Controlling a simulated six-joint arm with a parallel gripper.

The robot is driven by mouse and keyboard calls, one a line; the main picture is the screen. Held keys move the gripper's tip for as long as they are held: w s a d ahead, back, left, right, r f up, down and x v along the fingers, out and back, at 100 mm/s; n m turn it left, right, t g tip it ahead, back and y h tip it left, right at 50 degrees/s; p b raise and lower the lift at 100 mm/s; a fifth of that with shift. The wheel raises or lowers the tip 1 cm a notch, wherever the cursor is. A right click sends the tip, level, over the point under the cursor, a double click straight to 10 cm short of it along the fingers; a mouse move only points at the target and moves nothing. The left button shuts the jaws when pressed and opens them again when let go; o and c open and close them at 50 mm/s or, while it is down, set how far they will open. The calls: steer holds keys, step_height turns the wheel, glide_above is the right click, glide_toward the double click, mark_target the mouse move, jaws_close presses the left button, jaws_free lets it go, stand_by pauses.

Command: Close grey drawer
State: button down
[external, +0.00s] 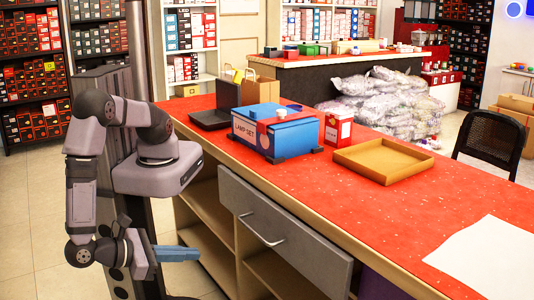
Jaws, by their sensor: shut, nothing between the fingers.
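The grey drawer (281,238) sits under the red-topped counter and sticks out from its front, so it is open. It has a curved metal handle (261,229) on its front face. My gripper (190,254) has blue fingers that are shut and empty. It hangs low at the left, in front of the counter's open shelves and to the left of the drawer. In the picture it is apart from the drawer and lower than the handle. The inside of the drawer is hidden from this view.
On the red counter (405,215) are a blue and white box (275,135), a red and white carton (339,127), a shallow brown tray (383,160) and a white sheet (490,258). Open shelves (207,229) lie below. A black chair (487,140) stands behind. Floor at left is clear.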

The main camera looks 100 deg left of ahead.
steer(key=r+n, duration=0.1)
steer(key=a+r+y, duration=0.1)
steer(key=r+n, duration=0.1)
steer(key=shift+a+r+n+t+y, duration=0.3)
steer(key=shift+r+t+y, duration=0.1)
steer(key=p, duration=0.2)
glide_toward(265, 222)
steer(key=shift+w+a+f, duration=0.15)
steer(key=shift+f, duration=0.25)
steer(key=shift+w+a+f, duration=0.15)
steer(key=shift+f, duration=0.25)
steer(key=x, duration=0.2)
steer(key=r+x, duration=0.1)
steer(key=x, duration=0.1)
steer(key=shift+w+a+p, duration=0.2)
steer(key=shift+p, duration=0.1)
steer(key=shift+r, duration=0.1)
